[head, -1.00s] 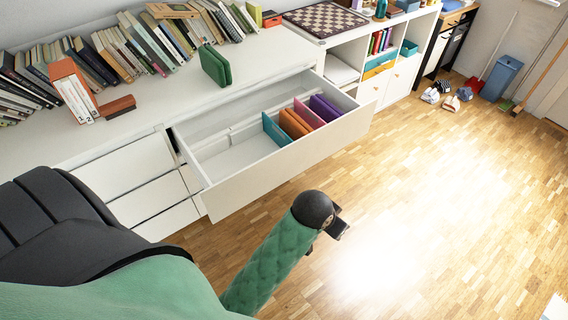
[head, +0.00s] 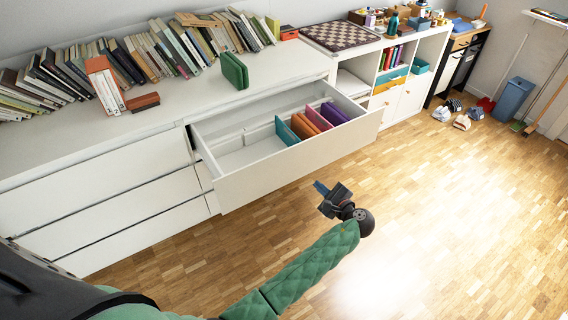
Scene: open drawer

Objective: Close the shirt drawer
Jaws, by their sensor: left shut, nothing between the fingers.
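The shirt drawer (head: 300,158) is a white top drawer pulled far out of the dresser in the head view. Folded shirts stand inside it toward the right: teal (head: 286,132), orange (head: 313,119), pink and purple (head: 334,114). The left part of the drawer is empty. My left gripper (head: 322,189) is shut and empty. It shows in front of the drawer's front panel, below its right half in the picture, apart from it. My right gripper is not in view.
A white shelf unit (head: 430,50) stands to the right. Shoes (head: 461,121) and a blue bin (head: 514,98) are farther right. The wooden floor before the drawer is clear.

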